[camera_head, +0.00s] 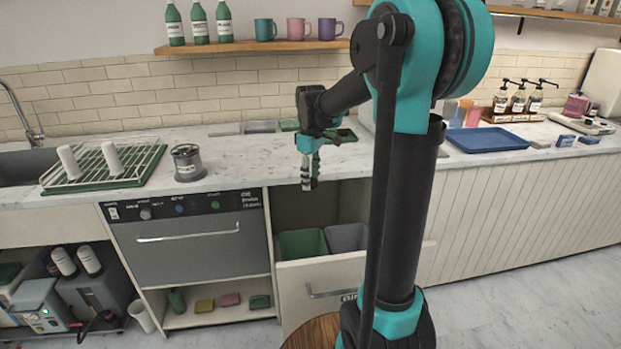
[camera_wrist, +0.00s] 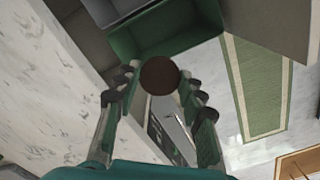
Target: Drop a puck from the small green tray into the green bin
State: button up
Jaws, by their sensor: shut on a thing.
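My gripper (camera_head: 308,184) points down above the open drawer, just in front of the counter edge. In the wrist view its fingers (camera_wrist: 159,84) are shut on a round dark brown puck (camera_wrist: 159,75). The green bin (camera_head: 302,243) stands in the pulled-out drawer, below my gripper in the head view. In the wrist view the green bin (camera_wrist: 180,45) lies beyond the fingertips, with the puck just short of its rim. A small green tray (camera_head: 345,136) sits on the counter behind my arm, partly hidden; its contents are too small to tell.
A grey bin (camera_head: 346,237) stands right of the green bin in the same drawer (camera_head: 330,285). A dish rack (camera_head: 104,166) and a grey canister (camera_head: 187,163) stand on the counter at left. A blue tray (camera_head: 487,139) lies at right. The air above the bins is clear.

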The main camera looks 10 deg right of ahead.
jog(key=shift+f, duration=2.9)
jog(key=o, duration=1)
notch_tip(320, 180, up, 12)
jog(key=shift+r, duration=0.1)
